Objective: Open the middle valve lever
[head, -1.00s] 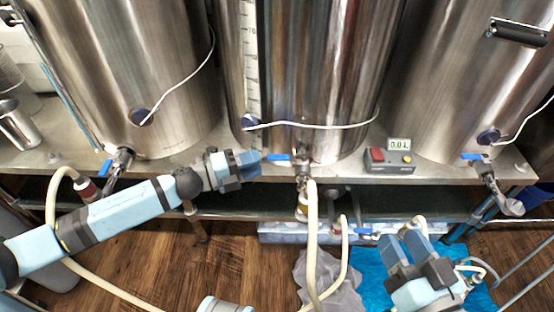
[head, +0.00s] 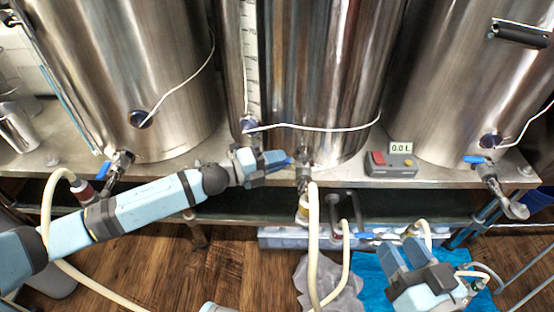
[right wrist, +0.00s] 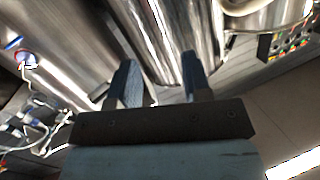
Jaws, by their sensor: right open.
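The middle valve (head: 304,172) sits low on the front of the middle steel tank, with a pale hose below it. Its blue lever (head: 288,162) points left and is mostly hidden by my left gripper. My left gripper (head: 280,160) reaches in from the left with its fingers at the lever. Whether they touch or close on it I cannot tell. My right gripper (head: 400,254) is open and empty, low at the right in front of the shelf. Its two spread fingers also show in the right wrist view (right wrist: 158,76).
A left valve with a blue lever (head: 103,169) and a right valve with a blue lever (head: 474,159) are on the outer tanks. A grey box with a red button (head: 391,165) and display "0.0 L" stands on the bench. Pale hoses (head: 313,240) hang in front.

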